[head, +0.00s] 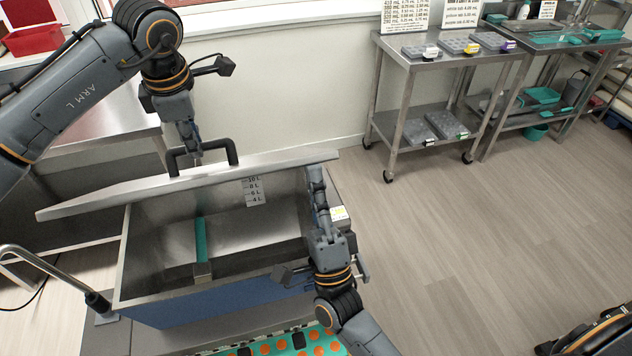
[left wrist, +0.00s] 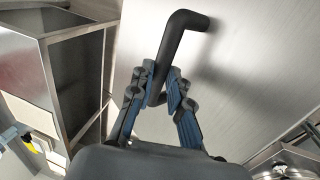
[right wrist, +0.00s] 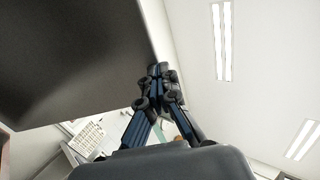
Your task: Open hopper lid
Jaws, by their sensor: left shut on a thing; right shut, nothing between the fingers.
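The hopper lid (head: 105,199) is a long steel panel, raised and tilted above the back of the steel hopper (head: 125,262), whose inside shows. My left gripper (head: 197,158) is shut on the black lid handle (head: 232,152); the left wrist view shows the fingers (left wrist: 160,88) around the handle bar (left wrist: 180,35). My right gripper (head: 315,172) is shut and empty at the lid's right end; in the right wrist view its fingertips (right wrist: 158,72) are by the edge of a dark panel (right wrist: 70,60), likely the lid's underside. Whether they touch it, I cannot tell.
Inside the hopper are a teal strip (head: 201,240) and a volume scale label (head: 254,190). A tray of orange gummies (head: 283,347) lies below the hopper's front. A wheeled steel cart (head: 405,85) stands at the back right.

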